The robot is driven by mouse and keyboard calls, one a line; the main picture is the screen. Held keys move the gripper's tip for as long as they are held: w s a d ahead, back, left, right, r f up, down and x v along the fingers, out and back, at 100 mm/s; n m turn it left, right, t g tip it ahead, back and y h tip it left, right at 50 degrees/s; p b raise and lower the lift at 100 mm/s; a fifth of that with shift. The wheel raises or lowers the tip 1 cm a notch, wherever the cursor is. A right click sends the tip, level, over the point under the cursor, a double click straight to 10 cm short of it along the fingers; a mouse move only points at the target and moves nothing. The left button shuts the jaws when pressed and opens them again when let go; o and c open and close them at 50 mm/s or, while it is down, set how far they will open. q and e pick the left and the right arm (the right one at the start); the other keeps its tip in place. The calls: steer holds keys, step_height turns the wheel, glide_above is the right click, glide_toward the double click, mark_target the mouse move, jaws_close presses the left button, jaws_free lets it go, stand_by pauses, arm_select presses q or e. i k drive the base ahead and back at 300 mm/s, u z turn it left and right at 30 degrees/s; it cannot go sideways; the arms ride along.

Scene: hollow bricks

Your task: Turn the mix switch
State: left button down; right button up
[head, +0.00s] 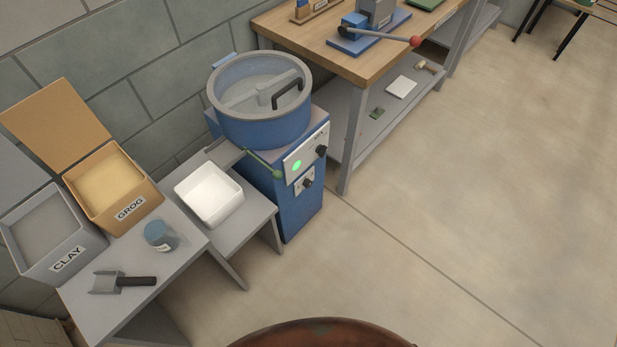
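The blue mixer (292,215) stands against the wall, with a round drum (262,122) on top under a clear lid with a dark handle (287,92). A light panel (305,152) on its front carries a lit green lamp (297,165) and a black knob (321,151). A smaller plate below it holds a second black knob (307,184). The labels are too small to read, so I cannot tell which knob is the mix switch. Neither of my grippers is in view.
A rod with a green ball (277,174) juts out beside the panel. A white tray (209,194) sits on the low stand left of the mixer. Boxes marked GROG (130,208) and CLAY (67,258), a jar (160,236) and a scoop (122,282) are further left. Floor at right is clear.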

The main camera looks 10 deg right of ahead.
mark_target(321, 149)
steer(key=z, duration=2.1)
steer(key=i, duration=0.85)
steer(key=u, duration=2.15)
